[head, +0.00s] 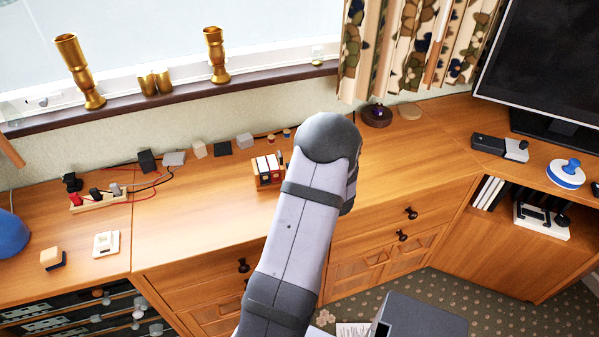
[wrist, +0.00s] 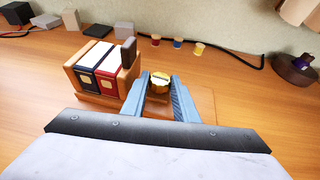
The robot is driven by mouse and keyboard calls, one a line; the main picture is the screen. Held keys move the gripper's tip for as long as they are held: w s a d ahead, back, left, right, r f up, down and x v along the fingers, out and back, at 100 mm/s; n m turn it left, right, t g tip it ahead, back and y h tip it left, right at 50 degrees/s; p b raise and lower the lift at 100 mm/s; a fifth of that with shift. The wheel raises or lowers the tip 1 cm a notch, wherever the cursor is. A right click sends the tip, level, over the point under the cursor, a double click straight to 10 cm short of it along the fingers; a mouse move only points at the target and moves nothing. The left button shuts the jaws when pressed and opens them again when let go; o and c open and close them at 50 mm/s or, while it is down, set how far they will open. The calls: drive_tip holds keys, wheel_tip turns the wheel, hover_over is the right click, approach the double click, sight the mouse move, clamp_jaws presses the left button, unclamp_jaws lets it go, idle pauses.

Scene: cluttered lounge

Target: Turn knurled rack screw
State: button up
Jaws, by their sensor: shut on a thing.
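My gripper (wrist: 160,89) shows in the wrist view with its two blue-grey fingers on either side of a small brass piece (wrist: 160,78), shut on it. The piece has a round gold top with a dark band and looks like the knurled rack screw; its knurling is too small to make out. A wooden rack (wrist: 95,100) stands just left of the fingers, holding red and dark blue book-like blocks with white tops. In the head view the rack (head: 257,181) stands on the counter, left of my arm. My fingers and the brass piece are hidden there behind my arm.
A dark round base (wrist: 295,70) is at the far right. Grey and dark blocks (head: 222,148) line the wall. The counter right of the fingers is mostly clear.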

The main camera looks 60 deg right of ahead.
drive_tip(key=shift+w+a+f+m+g+h+b, duration=0.1)
drive_tip(key=shift+m+g+h+b, duration=0.4)
drive_tip(key=shift+b, duration=0.4)
drive_tip(key=shift+w+a+f+m+g+h+b, duration=0.1)
drive_tip(key=shift+m+g+h+b, duration=0.4)
drive_tip(key=shift+b, duration=0.35)
drive_tip(key=shift+r+m+b, duration=0.15)
drive_tip(key=shift+m+b, duration=0.25)
drive_tip(key=shift+r+g, duration=0.1)
drive_tip(key=shift+g, duration=0.2)
drive_tip(key=o, duration=0.8)
drive_tip(key=shift+s+d+r+p, duration=0.1)
drive_tip(key=shift+r+p, duration=0.1)
drive_tip(key=shift+p, duration=0.6)
